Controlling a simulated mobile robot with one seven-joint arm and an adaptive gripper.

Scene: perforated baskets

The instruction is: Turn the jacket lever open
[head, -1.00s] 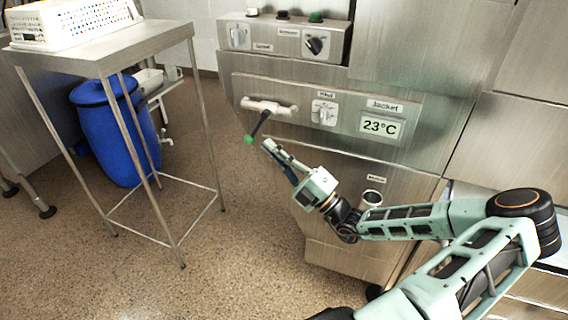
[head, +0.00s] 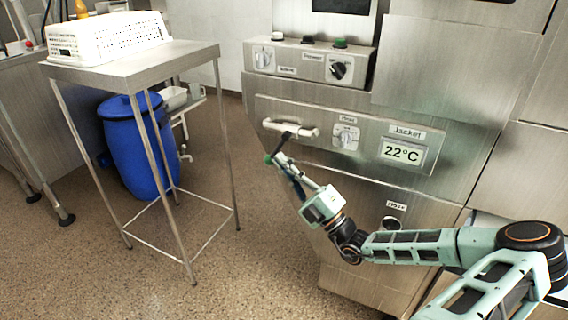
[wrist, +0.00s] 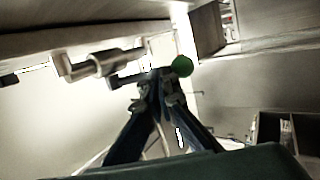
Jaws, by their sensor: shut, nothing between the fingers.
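The jacket lever (head: 279,145) is a short dark bar with a green knob (head: 268,159). It hangs down and to the left from a light pipe fitting (head: 291,128) on the steel front, left of the Jacket display. My gripper (head: 279,158) is shut and empty, with its tips right beside the lever near the knob. In the wrist view, the fingertips (wrist: 158,80) come together at the dark bar, and the green knob (wrist: 182,66) is just right of them. I cannot tell whether they touch the bar. The fingers partly hide the lever in the head view.
The Jacket display (head: 403,152) reads 22°C, with a knob (head: 346,137) to its left. A steel stand (head: 150,66) carries a white perforated basket (head: 112,35). A blue barrel (head: 137,150) stands behind it. The floor between the stand and cabinet is clear.

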